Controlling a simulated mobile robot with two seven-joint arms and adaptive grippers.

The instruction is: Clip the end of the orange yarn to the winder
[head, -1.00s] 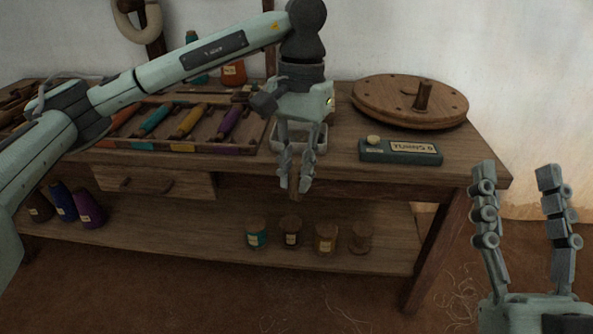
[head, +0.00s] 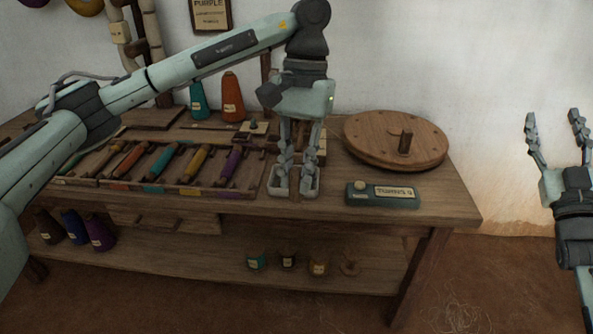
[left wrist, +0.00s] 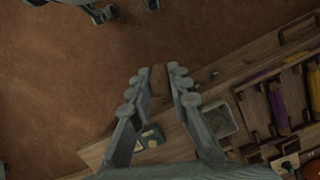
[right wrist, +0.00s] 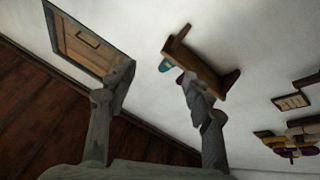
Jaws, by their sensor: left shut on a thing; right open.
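The winder, a round wooden disc (head: 380,150) with an upright peg, lies at the right of the table. An orange cone of yarn (head: 233,97) stands at the back, and an orange bobbin (head: 128,160) lies in the bobbin rack. I cannot make out a loose orange yarn end. My left gripper (head: 293,190) points down at the small pale tray, left of the winder. It is shut on a small brown thing (left wrist: 158,78), seen between its fingertips in the left wrist view; I cannot tell what it is. My right gripper (head: 553,117) is open and empty, right of the table.
A teal counter box (head: 358,196) sits in front of the winder. The pale tray (head: 307,190) is partly hidden by my left fingers. The bobbin rack (head: 190,191) fills the table's left. Several spools stand on the lower shelf (head: 200,257). The wall behind is close.

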